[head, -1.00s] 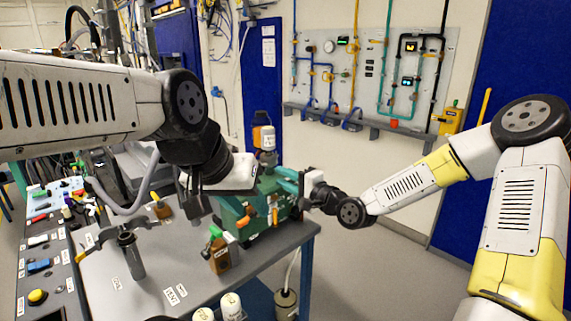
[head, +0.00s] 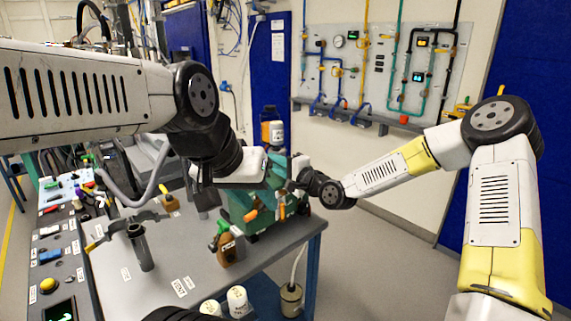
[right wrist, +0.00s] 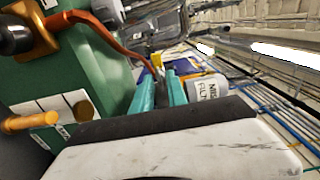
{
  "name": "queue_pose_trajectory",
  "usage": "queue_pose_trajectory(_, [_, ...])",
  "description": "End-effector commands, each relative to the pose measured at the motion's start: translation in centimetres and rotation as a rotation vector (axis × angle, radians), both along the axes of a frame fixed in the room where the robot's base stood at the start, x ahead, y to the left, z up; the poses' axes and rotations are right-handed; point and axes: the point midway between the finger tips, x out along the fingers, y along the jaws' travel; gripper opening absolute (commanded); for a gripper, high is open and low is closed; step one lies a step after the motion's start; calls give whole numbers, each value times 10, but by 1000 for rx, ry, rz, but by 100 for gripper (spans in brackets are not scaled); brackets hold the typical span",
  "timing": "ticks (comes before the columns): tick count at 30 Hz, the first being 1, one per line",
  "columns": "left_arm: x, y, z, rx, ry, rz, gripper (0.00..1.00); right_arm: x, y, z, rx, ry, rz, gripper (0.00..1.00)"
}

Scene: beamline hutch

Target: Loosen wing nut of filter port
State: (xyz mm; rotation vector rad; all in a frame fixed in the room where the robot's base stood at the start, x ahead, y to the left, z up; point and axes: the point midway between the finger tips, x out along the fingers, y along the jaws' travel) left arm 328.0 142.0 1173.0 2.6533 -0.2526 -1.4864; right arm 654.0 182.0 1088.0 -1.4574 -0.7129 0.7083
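The green pump-like unit (head: 240,203) with orange fittings stands on the table; it fills the left of the right wrist view (right wrist: 110,75). A white canister labelled as a filter (right wrist: 207,86) shows beyond my right fingers. My right gripper (right wrist: 160,85) has teal fingers with a gap between them; in the head view it is at the unit's right side (head: 282,178). I see nothing clearly held in it. My left gripper (head: 248,168) is over the unit's upper left, its fingertips hidden by its own body. I cannot make out the wing nut for sure.
A brown bottle (head: 227,248) stands in front of the unit. A grey holder (head: 140,247) stands on the table (head: 190,268) to the left. A pipe panel (head: 375,70) is on the back wall.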

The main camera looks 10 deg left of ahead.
Motion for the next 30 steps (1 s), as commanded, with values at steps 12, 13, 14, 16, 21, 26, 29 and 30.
queue_pose_trajectory(12, [0, 0, 0, 0, 0, 0, 36, 0, 0, 0, -1, 1, 0, 0])
queue_pose_trajectory(13, [0, 0, 0, 0, 0, 0, 36, 0, 0, 0, -1, 1, 0, 0])
queue_pose_trajectory(14, [0, 0, 0, 0, 0, 0, 36, 0, 0, 0, -1, 1, 0, 0])
queue_pose_trajectory(16, [0, 0, 0, 0, 0, 0, 36, 0, 0, 0, -1, 1, 0, 0])
queue_pose_trajectory(21, [0, 0, 0, 0, 0, 0, 36, 0, 0, 0, -1, 1, 0, 0])
queue_pose_trajectory(26, [0, 0, 0, 0, 0, 0, 36, 0, 0, 0, -1, 1, 0, 0])
queue_pose_trajectory(29, [0, 0, 0, 0, 0, 0, 36, 0, 0, 0, -1, 1, 0, 0])
queue_pose_trajectory(30, [0, 0, 0, 0, 0, 0, 36, 0, 0, 0, -1, 1, 0, 0])
